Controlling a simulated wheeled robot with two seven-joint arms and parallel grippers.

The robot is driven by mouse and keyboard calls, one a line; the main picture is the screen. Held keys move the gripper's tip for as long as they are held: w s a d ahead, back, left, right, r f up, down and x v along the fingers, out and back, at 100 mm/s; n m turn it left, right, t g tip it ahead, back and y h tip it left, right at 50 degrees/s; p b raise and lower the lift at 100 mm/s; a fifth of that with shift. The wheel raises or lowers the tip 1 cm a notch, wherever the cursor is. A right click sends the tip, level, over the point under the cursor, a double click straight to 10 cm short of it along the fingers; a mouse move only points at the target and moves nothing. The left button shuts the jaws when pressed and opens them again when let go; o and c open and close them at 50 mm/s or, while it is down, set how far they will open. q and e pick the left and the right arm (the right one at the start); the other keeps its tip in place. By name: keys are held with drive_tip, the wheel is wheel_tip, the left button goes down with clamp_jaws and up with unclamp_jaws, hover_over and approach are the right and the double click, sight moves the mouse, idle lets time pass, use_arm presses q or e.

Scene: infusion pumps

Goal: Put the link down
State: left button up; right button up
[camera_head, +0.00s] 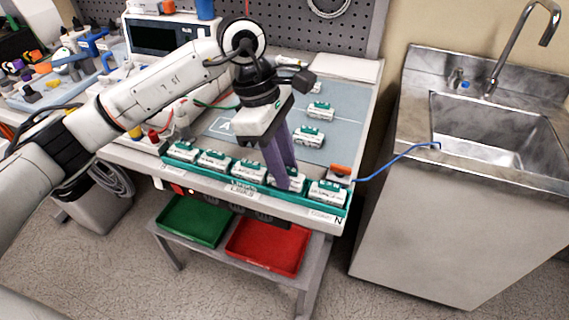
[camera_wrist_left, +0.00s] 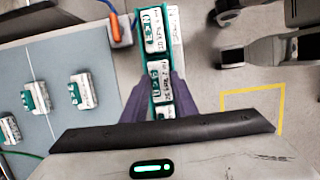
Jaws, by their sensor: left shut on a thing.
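My left gripper (camera_head: 284,178) points down with its purple fingers at the front teal rack (camera_head: 232,183). It is shut on a white-and-green module (camera_head: 293,180), second from the right end of the rack's row. In the left wrist view the gripper (camera_wrist_left: 163,98) has a finger on each side of this module (camera_wrist_left: 160,82). The module appears in line with the others, at rack level; I cannot tell whether its base touches the rack. The fingers hide part of it. My right gripper is not in view. No label reading "link" is legible.
The rack's end module (camera_head: 327,193) stands close to the right of the fingers. An orange plug (camera_head: 340,170) with a blue cable (camera_head: 395,161) lies behind it. Loose modules (camera_head: 309,136) stand on the grey-blue mat (camera_head: 345,110). Green (camera_head: 195,222) and red trays (camera_head: 268,248) sit below.

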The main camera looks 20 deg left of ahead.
use_arm(q)
drive_tip(key=shift+f+b, duration=0.4)
drive_tip(key=shift+f, duration=0.1)
drive_tip(key=o, duration=1.1)
drive_tip(key=shift+c, duration=0.2)
drive_tip(key=shift+r+p, duration=0.5)
drive_tip(key=v, duration=1.2)
drive_tip(key=shift+r+b, duration=0.2)
drive_tip(key=shift+b, duration=0.15)
